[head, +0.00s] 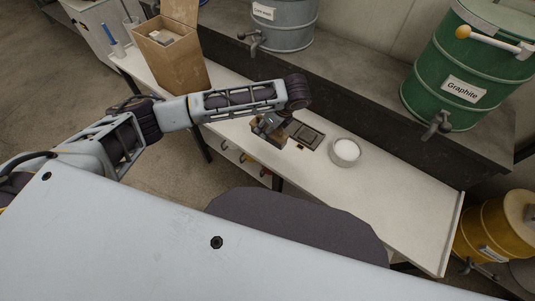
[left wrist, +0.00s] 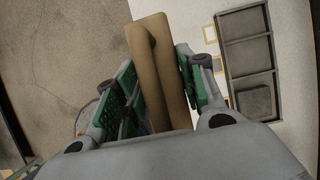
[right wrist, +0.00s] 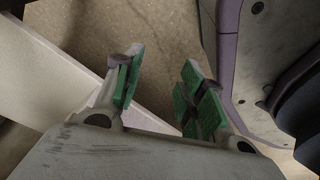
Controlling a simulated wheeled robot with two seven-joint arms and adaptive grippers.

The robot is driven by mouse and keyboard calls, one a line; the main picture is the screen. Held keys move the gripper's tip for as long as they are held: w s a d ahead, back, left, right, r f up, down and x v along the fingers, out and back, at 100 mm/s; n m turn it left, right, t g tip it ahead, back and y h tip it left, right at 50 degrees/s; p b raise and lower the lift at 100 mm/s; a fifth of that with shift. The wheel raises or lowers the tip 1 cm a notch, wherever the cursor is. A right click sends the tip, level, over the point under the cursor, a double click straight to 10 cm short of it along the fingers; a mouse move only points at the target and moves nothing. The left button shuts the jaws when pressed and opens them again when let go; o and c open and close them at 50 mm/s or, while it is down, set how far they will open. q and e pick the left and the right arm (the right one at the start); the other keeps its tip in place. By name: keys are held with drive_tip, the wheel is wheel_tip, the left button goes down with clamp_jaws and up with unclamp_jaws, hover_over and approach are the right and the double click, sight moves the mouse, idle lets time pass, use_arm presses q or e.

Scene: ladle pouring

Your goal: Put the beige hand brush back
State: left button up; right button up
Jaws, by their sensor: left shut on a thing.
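The beige hand brush (left wrist: 155,60) is between the green-padded fingers of my left gripper (left wrist: 160,92), which is shut on it. In the head view the left gripper (head: 268,124) is at the white table's front edge, left of the dark tray, with the brush (head: 268,139) partly hidden under it. The brush's underside is hidden. My right gripper (right wrist: 160,85) shows only in its wrist view, with fingers apart and nothing between them.
A dark compartment tray (head: 306,136) and a round white-filled dish (head: 345,152) are on the white table (head: 405,195). An open cardboard box (head: 178,62) stands at the left end. The green graphite drum (head: 462,65), grey drum (head: 285,28) and their taps stand behind. The table's right half is clear.

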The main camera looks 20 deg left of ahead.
use_arm(q)
drive_tip(key=shift+f+b, duration=0.6)
drive_tip(key=shift+f, duration=2.5)
use_arm(e)
drive_tip(key=shift+w+a+r, duration=0.8)
drive_tip(key=shift+w+r, duration=0.2)
drive_tip(key=shift+r, duration=0.1)
use_arm(q)
drive_tip(key=shift+f, duration=0.1)
